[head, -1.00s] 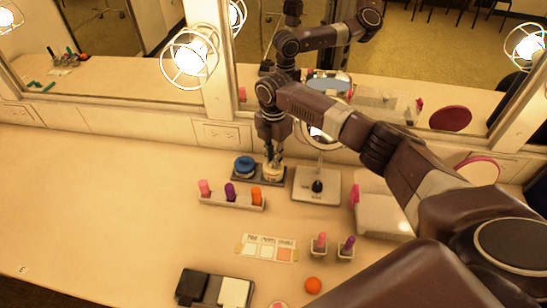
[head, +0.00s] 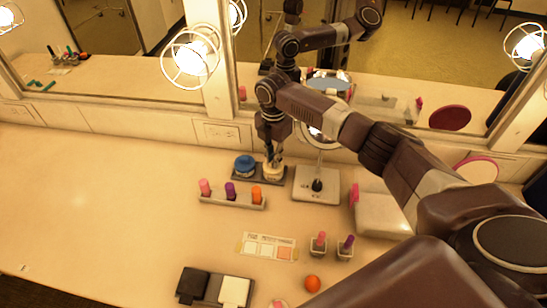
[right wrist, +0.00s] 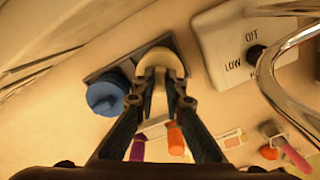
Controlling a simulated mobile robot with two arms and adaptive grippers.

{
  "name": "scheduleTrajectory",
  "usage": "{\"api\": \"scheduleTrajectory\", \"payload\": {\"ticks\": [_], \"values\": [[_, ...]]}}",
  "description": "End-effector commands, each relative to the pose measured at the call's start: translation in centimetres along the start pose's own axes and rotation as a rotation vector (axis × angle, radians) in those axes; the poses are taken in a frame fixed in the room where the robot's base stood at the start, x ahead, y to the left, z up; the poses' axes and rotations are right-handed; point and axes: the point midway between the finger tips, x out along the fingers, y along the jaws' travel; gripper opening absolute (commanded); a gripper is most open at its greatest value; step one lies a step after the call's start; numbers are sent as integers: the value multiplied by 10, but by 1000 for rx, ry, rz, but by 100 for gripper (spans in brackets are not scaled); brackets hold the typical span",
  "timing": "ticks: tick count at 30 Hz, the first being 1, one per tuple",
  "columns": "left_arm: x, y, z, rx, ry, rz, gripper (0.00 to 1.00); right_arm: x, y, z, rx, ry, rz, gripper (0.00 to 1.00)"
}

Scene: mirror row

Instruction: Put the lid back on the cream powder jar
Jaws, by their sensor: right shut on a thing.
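The cream powder jar (head: 272,176) stands at the right end of a dark tray (head: 259,181), beside a blue-topped jar (head: 245,165). My right gripper (head: 273,159) points down over the cream jar. In the right wrist view my right gripper (right wrist: 161,83) has its fingers closed on a round cream lid (right wrist: 160,58) at the jar. The fingers hide part of the lid and jar, so I cannot tell whether the lid sits fully on the jar. The blue-topped jar (right wrist: 106,96) also shows in the right wrist view. My left gripper is not in view.
A mirror stand (head: 317,186) is close on the right of the tray. A rack (head: 232,200) with pink, purple and orange lipsticks stands in front. An orange ball (head: 312,284) and a dark palette (head: 193,283) lie nearer. The left counter is clear.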

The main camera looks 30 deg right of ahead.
Motion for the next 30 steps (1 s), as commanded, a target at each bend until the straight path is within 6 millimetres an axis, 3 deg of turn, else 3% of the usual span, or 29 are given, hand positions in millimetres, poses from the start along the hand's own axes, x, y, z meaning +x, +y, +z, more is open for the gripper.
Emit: {"api": "scheduleTrajectory", "payload": {"ticks": [30], "values": [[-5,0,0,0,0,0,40,0,0,0,0,1,0,0]]}}
